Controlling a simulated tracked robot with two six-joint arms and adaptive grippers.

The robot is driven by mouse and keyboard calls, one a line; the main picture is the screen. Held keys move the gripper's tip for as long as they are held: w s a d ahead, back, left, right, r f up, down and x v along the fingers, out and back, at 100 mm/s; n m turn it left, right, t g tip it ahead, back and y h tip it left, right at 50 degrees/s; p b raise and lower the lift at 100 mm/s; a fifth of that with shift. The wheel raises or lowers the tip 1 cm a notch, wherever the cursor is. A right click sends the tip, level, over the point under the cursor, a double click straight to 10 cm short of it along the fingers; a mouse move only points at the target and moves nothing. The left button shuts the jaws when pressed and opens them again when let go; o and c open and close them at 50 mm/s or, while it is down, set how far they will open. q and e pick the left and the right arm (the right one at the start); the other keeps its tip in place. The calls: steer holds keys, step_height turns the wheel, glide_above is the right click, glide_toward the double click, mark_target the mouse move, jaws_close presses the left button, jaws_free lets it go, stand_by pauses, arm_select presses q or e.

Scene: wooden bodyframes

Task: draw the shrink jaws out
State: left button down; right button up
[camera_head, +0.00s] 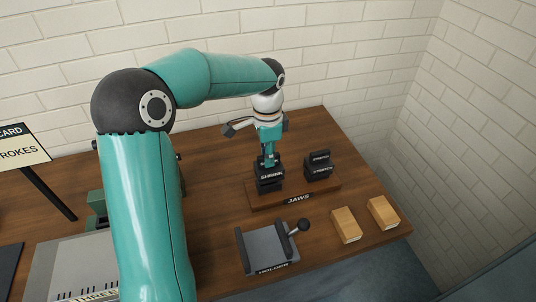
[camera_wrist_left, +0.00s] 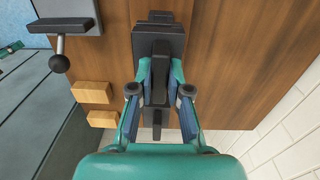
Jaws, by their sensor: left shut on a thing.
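The shrink jaws (camera_head: 269,184) are a dark block with a white SHRINK label, at the left of the wooden JAWS board (camera_head: 322,193). My left gripper (camera_head: 268,161) reaches down on them from above and is shut on them. In the left wrist view the fingers (camera_wrist_left: 160,82) press on both sides of a dark block (camera_wrist_left: 158,48). I cannot tell whether the jaws sit on the board or are slightly raised. The dark stretch jaws (camera_head: 318,172) stand apart on the board to the right. My right gripper is out of view.
A grey holder (camera_head: 262,252) with a black ball lever (camera_head: 303,225) lies in front of the board. Two light wooden blocks (camera_head: 346,225) (camera_head: 383,213) lie near the table's right edge. A white brick wall (camera_head: 350,60) stands behind. My left arm hides the table's left-middle part.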

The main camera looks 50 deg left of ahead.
arm_select(q)
steer(key=shift+f+b, duration=1.05)
steer(key=shift+f, duration=0.35)
steer(key=c, duration=1)
jaws_free()
steer(key=shift+c, duration=0.2)
steer(key=shift+f, duration=0.1)
step_height(320, 180, up, 12)
steer(key=shift+w+r, duration=0.1)
steer(key=shift+a, duration=0.1)
